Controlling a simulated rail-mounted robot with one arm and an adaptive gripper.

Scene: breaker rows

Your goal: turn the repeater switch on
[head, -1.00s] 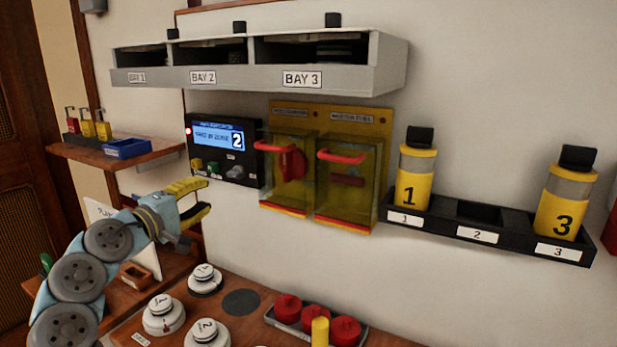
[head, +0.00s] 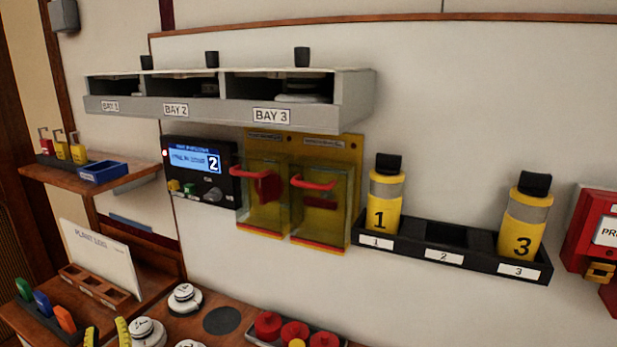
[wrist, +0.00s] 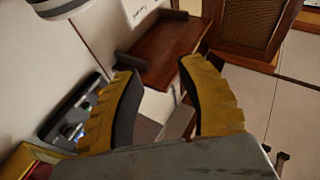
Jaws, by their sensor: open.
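No label reading "repeater" is legible, so I cannot tell which control is the repeater switch. A black control panel (head: 198,172) with a lit blue screen, small buttons and a grey knob is on the wall. Beside it a yellow board (head: 303,144) carries two see-through covered boxes, a left box (head: 262,207) and a right box (head: 320,221), both with red handles and red parts inside. My gripper (head: 107,336) shows only its yellow fingertips at the bottom edge, well below the panels. In the wrist view my gripper (wrist: 160,70) is open and empty.
A grey bay shelf (head: 230,105) juts out above the panels. A black rack (head: 455,250) holds yellow canisters to the right. White knobs (head: 185,298) and a tray of red knobs (head: 294,330) are on the desk below. A sign (head: 98,258) stands at left.

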